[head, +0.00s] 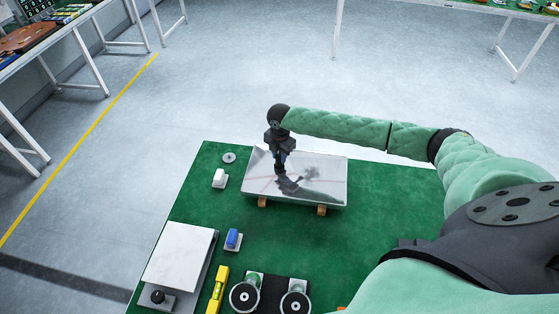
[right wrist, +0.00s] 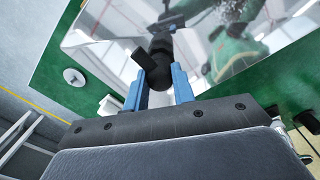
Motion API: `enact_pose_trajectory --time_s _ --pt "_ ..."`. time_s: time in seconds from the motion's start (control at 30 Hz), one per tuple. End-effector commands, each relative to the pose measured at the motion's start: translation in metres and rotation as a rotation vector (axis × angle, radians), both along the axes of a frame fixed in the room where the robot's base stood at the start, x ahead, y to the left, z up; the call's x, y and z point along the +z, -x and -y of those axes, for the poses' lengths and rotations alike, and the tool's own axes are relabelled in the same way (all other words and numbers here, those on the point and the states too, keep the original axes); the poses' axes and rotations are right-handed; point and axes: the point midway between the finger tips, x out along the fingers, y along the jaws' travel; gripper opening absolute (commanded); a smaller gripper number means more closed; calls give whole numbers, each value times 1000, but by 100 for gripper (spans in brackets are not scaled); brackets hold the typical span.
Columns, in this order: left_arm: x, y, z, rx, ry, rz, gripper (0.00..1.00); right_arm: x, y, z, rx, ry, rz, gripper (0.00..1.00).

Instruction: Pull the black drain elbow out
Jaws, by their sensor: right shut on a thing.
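A shiny, mirror-like tray (head: 325,188) lies on the green mat, raised on small wooden blocks. My right gripper (head: 280,164) is over the left part of the tray and points down. In the right wrist view, the blue fingers of my right gripper (right wrist: 158,78) are shut on the black drain elbow (right wrist: 153,62), one on each side of it. The elbow's short arm points to the left there. Its reflection shows in the tray (right wrist: 100,45). I cannot tell whether the elbow touches the tray. My left gripper is not in view.
Two round metal-rimmed parts (head: 244,297) stand at the front. The mat right of the tray is clear.

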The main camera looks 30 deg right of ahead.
Motion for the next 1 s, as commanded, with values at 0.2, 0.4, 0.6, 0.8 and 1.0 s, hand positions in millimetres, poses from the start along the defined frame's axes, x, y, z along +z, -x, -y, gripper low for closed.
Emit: enact_pose_trajectory --time_s 0.2,0.4,0.6,0.8,1.0 --pt "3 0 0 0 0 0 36 3 0 0 0 0 0 0" --pt "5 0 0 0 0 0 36 6 0 0 0 0 0 0" --pt "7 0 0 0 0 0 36 8 0 0 0 0 0 0" --pt "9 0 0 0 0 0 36 11 0 0 0 0 0 0" --pt "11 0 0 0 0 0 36 13 0 0 0 0 0 0"
